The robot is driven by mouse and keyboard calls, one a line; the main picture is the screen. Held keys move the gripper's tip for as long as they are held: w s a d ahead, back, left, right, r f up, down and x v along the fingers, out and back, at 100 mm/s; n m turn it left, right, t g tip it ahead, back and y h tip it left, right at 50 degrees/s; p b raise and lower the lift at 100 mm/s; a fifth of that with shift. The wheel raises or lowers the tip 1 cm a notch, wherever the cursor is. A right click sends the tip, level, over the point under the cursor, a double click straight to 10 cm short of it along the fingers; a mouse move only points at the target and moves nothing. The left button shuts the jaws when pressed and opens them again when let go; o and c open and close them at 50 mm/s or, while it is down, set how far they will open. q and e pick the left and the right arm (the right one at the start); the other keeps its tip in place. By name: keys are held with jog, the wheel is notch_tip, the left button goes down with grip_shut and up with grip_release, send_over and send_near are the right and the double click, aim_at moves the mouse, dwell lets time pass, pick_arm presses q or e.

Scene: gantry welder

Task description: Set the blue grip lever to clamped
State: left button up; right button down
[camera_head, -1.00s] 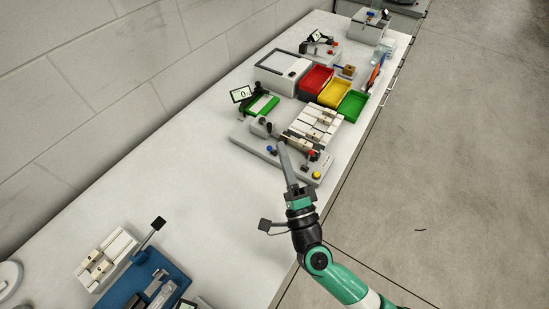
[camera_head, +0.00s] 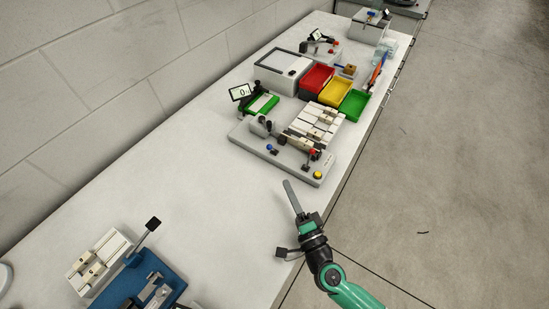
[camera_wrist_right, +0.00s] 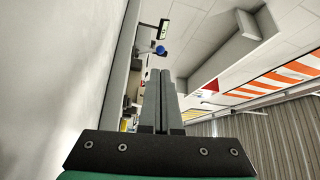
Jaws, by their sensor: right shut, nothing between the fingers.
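The lever with the blue knob (camera_head: 269,147) is on the left part of a grey fixture plate (camera_head: 289,164) on the bench. In the right wrist view the blue knob (camera_wrist_right: 160,50) shows just beyond the fingertips. The lever's arm is too small to read its setting. My right gripper (camera_head: 287,183) is shut and empty, its long grey fingers together. It is in front of the plate, apart from the knob. In the wrist view the shut fingers (camera_wrist_right: 162,75) point toward the fixture. My left gripper is not in view.
The plate also has a red knob (camera_head: 312,152) and a yellow button (camera_head: 318,174). Red (camera_head: 316,79), yellow (camera_head: 335,93) and green (camera_head: 354,105) bins stand behind it. A blue fixture (camera_head: 150,280) is at lower left. The bench between the fixtures is clear.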

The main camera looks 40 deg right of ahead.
aim_at(270, 149)
jog(key=b+x, duration=0.1)
jog(key=x, duration=0.9)
jog(key=shift+w+d, duration=0.15)
jog(key=shift+w, duration=0.1)
jog(key=shift+r, duration=0.1)
